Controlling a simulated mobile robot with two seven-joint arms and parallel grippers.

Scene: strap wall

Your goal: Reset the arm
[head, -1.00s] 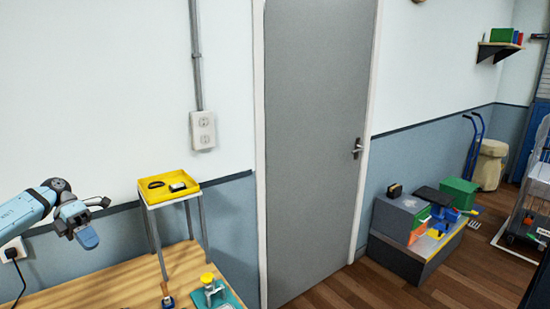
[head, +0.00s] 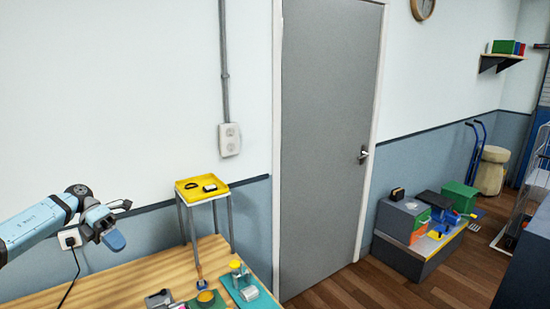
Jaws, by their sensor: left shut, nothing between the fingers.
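My left arm comes in from the left edge in the head view. Its gripper (head: 120,222) hangs in the air above the left part of the wooden table (head: 75,287), in front of the wall. The gripper is shut and empty, apart from everything on the table. My right gripper is not in view.
A yellow tray (head: 217,194) with small dark items stands on a tall metal stand on the table. A teal mat (head: 265,299) with small tools lies at the front. A cable (head: 76,270) hangs from a wall socket. A grey door (head: 325,150) is behind.

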